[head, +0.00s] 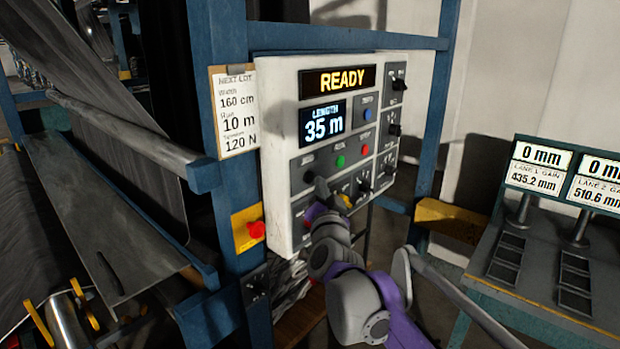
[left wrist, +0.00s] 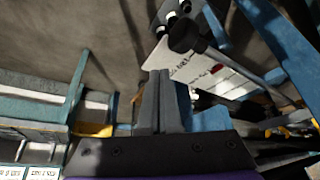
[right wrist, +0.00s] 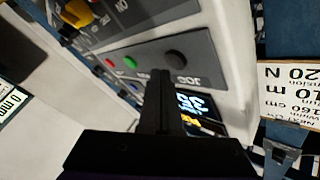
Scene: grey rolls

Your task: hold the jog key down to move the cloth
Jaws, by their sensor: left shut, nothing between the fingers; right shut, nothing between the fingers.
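The jog key is a round black button (head: 308,160) on the white control panel (head: 283,130), left of the green and red buttons. It also shows in the right wrist view (right wrist: 176,58), above the upside-down JOG label. My right gripper (head: 320,186) is shut and empty in front of the panel, just below the key in the head view. In the right wrist view its tips (right wrist: 162,74) end beside the key; contact cannot be told. The grey cloth (head: 100,215) hangs over the machine at the left. My left gripper (left wrist: 163,75) is shut and empty, seen only in its wrist view.
The display (head: 337,81) reads READY, and the length display (head: 325,121) reads 35 m. Several selector knobs line the panel's right side. A red knob (head: 256,229) sits on a yellow plate beside the blue post. A gauge bench (head: 560,270) stands at the right.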

